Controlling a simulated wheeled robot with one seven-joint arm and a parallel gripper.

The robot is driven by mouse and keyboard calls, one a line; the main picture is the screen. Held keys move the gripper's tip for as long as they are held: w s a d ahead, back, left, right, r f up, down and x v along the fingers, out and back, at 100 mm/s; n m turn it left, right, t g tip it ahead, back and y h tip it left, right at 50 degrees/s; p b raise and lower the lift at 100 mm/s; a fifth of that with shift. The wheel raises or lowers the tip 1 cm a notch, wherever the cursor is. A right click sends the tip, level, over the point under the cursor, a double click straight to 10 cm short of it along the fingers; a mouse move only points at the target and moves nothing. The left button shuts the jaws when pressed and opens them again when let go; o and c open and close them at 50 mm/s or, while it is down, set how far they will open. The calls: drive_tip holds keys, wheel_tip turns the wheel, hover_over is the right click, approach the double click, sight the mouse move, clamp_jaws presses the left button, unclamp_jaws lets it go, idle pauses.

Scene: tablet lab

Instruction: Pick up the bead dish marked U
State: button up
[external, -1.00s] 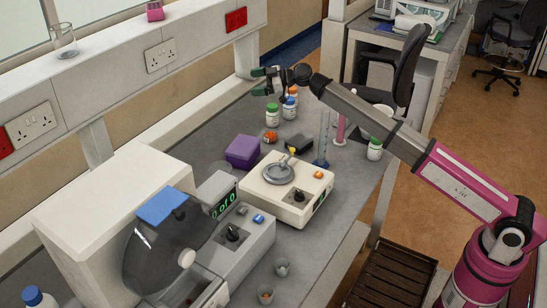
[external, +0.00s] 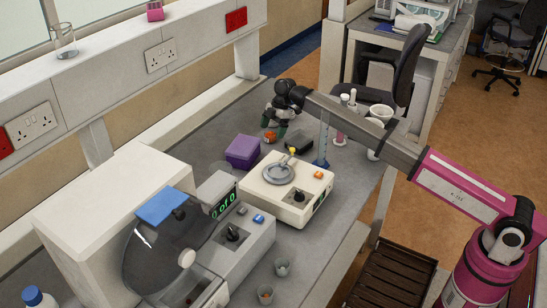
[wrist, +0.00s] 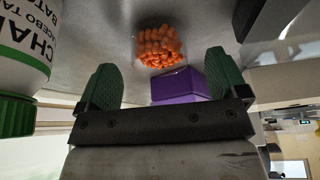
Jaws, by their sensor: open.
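A small clear dish of orange beads (wrist: 160,48) lies on the grey bench, ahead of and between my fingers in the wrist view. In the external view the orange dish (external: 269,136) shows just below my gripper, partly hidden. I cannot read any mark on it. My gripper (external: 276,125) points down at the bench, with its green fingers apart and nothing between them. In the wrist view my gripper (wrist: 160,62) is open wider than the dish, and the dish looks apart from both fingers.
A purple box (external: 242,151) stands close to the dish and also shows in the wrist view (wrist: 181,86). A large white bottle with a green cap (wrist: 18,65) is near my left finger. A cream instrument (external: 285,185) and a counting machine (external: 160,245) stand nearer.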

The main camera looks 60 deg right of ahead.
drive_tip(key=shift+x, duration=1.3)
drive_tip(key=c, duration=1)
